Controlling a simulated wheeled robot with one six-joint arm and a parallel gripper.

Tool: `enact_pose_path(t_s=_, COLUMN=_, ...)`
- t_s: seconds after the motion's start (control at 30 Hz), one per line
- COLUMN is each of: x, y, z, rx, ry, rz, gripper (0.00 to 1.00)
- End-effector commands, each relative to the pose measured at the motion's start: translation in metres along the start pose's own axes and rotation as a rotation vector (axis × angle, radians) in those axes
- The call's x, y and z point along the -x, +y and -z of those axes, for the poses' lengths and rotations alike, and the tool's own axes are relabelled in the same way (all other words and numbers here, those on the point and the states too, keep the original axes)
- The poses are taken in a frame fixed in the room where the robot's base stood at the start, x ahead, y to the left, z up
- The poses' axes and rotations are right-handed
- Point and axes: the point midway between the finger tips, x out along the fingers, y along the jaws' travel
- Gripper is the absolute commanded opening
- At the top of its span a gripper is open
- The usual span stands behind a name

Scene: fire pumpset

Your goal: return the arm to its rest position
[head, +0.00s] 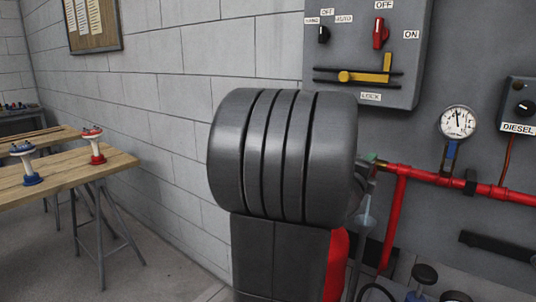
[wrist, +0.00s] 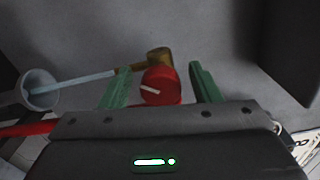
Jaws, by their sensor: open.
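My gripper (wrist: 160,70) shows in the wrist view with its two green fingers apart. A red round knob with a white line (wrist: 160,88) appears in the gap between them, with grey space visible to its right; I cannot tell how far beyond the fingertips it is. My dark grey arm (head: 283,155) is raised in the middle of the head view and hides most of the gripper area.
In the wrist view, a brass fitting (wrist: 158,57) and a pale funnel (wrist: 40,90) lie close to the fingers. The head view shows a red pipe (head: 440,178), a gauge (head: 457,122), a switch panel (head: 370,50) and a wooden table (head: 70,180) at left.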

Motion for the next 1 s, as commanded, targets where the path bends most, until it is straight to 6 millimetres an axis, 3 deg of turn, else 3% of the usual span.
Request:
enact_pose_path(t_s=0.5, x=0.0001, y=-0.0017, z=0.0004, rx=-0.443, ry=0.000, rz=0.001, gripper=0.57)
enact_pose_path(t_s=1.0, x=0.0001, y=-0.0024, z=0.0005, rx=-0.528, ry=0.000, rz=0.001, gripper=0.57)
